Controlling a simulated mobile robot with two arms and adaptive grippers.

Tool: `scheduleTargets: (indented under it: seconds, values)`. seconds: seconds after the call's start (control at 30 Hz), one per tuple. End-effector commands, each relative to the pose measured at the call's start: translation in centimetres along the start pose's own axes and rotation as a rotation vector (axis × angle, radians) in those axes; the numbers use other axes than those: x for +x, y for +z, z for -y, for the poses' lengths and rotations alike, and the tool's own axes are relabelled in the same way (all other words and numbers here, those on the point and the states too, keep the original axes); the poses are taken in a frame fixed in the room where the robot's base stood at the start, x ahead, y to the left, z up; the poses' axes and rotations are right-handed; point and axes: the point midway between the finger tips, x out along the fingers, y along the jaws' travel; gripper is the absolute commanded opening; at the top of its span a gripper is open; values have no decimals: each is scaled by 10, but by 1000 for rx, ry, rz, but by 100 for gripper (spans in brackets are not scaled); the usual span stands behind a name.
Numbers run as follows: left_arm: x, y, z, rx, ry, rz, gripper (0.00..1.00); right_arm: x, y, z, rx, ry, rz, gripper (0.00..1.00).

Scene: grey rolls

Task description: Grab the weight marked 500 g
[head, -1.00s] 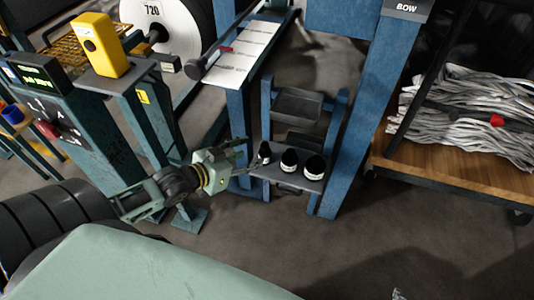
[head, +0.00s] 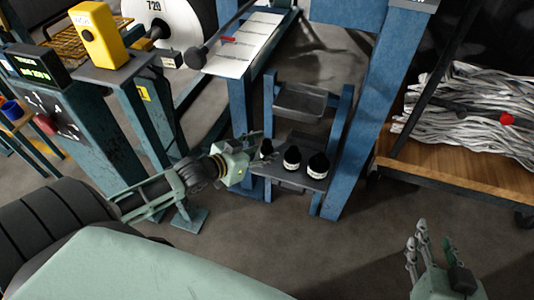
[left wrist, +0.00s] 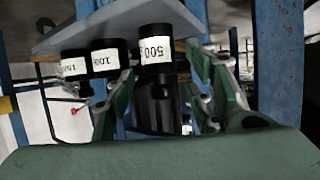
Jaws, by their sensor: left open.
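The 500 g weight (left wrist: 155,48) is a black cylinder with a white label, which reads upside down in the left wrist view. Two more labelled weights (left wrist: 108,58) (left wrist: 75,66) stand in a row to its left there. In the head view, three dark weights stand on a small grey shelf (head: 283,184); the leftmost (head: 266,147) is closest to my left gripper (head: 256,150). My left gripper is open, with its fingers (left wrist: 160,105) spread either side of the 500 g weight's line; contact cannot be told. My right gripper (head: 433,238) is open and empty at the lower right.
Blue posts (head: 355,130) flank the shelf, and a grey tray (head: 300,100) sits above it. A yellow device (head: 100,42) stands on a bench at the left. A wooden shelf (head: 440,175) with grey bundles is at the right. The floor in front is clear.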

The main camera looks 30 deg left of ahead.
Motion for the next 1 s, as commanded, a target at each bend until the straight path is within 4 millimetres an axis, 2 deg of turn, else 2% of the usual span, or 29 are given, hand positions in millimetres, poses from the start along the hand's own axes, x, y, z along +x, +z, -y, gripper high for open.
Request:
scheduleTargets:
  seconds: [0.23, 0.8, 1.0]
  values:
    - [1, 0, 0, 0, 0, 1, 49, 0, -2, 0, 0, -1, -8, 40]
    - [0, 0, 0, 0, 0, 0, 0, 0, -1, 0, 0, -1, -5, 40]
    - [0, -3, 0, 1, 1, -5, 0, 0, -1, 0, 0, -1, -5, 40]
